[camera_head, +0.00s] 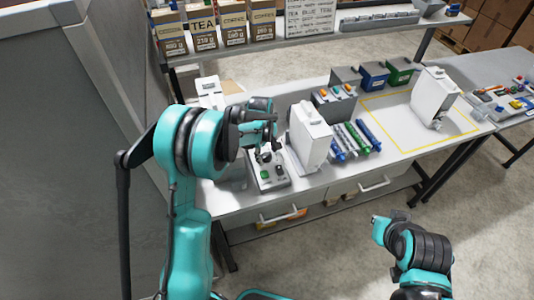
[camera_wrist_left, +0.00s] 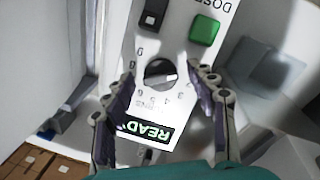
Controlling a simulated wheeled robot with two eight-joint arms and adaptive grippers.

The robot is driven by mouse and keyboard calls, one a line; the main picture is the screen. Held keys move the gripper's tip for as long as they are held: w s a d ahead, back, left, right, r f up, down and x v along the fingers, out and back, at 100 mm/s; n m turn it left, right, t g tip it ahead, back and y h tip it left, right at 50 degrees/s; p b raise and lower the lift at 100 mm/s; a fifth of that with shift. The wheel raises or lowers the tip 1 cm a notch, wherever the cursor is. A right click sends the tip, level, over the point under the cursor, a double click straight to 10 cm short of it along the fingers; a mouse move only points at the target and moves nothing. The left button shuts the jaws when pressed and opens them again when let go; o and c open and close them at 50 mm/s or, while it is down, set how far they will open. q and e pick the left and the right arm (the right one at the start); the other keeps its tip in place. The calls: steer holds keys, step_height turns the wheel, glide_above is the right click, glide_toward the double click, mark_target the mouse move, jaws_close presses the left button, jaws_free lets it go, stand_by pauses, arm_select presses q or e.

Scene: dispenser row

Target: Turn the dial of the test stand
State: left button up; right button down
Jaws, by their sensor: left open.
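The test stand (camera_head: 270,176) is a small grey-white panel unit on the table beside the left white dispenser. In the left wrist view its panel (camera_wrist_left: 172,60) shows a round dark dial (camera_wrist_left: 160,74) with a pale pointer and printed numbers around it. A green button (camera_wrist_left: 205,29), a black rocker switch (camera_wrist_left: 153,14) and a lit READY display (camera_wrist_left: 146,131) are on the same panel. My left gripper (camera_wrist_left: 164,90) is open, with one finger on each side of the dial and apart from it. It also shows above the stand in the head view (camera_head: 265,150). My right gripper (camera_head: 391,222) hangs low, right of centre; its fingers are unclear.
A white dispenser (camera_head: 310,137) stands close to the right of the test stand. Blue and green tubes (camera_head: 352,142) lie beside it. Another white dispenser (camera_head: 434,97) stands in the yellow-outlined area. Tea and coffee bags (camera_head: 202,28) are on the shelf above.

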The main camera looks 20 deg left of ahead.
arm_select(q)
steer(key=c, duration=1.2)
steer(key=shift+o, duration=0.2)
steer(key=m+b, duration=0.1)
steer(key=m, duration=0.2)
steer(key=shift+m+g, duration=0.3)
steer(key=m+y+b, duration=0.1)
steer(key=m+b, duration=0.1)
steer(key=m, duration=0.2)
steer(key=shift+m+g, duration=0.3)
steer(key=m+y+b, duration=0.1)
steer(key=m, duration=0.3)
steer(key=shift+d, duration=0.1)
steer(key=m+y, duration=0.1)
steer(key=m, duration=0.4)
steer(key=shift+b, duration=0.4)
